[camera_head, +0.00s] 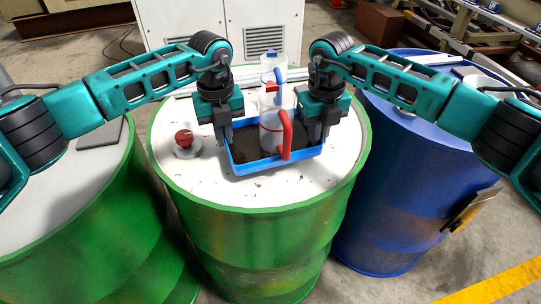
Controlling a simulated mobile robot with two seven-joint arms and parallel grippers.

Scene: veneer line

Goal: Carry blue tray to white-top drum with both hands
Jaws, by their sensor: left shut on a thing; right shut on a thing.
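The blue tray (258,167) has a dark inside and is at the white top of the green drum (180,158) in the middle. I cannot tell whether it rests on the top or hangs just above it. Clear jugs (272,128) with red and blue handles stand in it. My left gripper (229,141) is shut on the tray's left side. My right gripper (317,140) is shut on its right side. The tray looks about level. The grippers hide parts of its side walls.
A red knob (184,139) on a pale base sits on the drum top left of the tray. Another green drum (100,240) stands at left, a blue drum (390,190) at right. A white cabinet (185,20) is behind. The drum top's front is clear.

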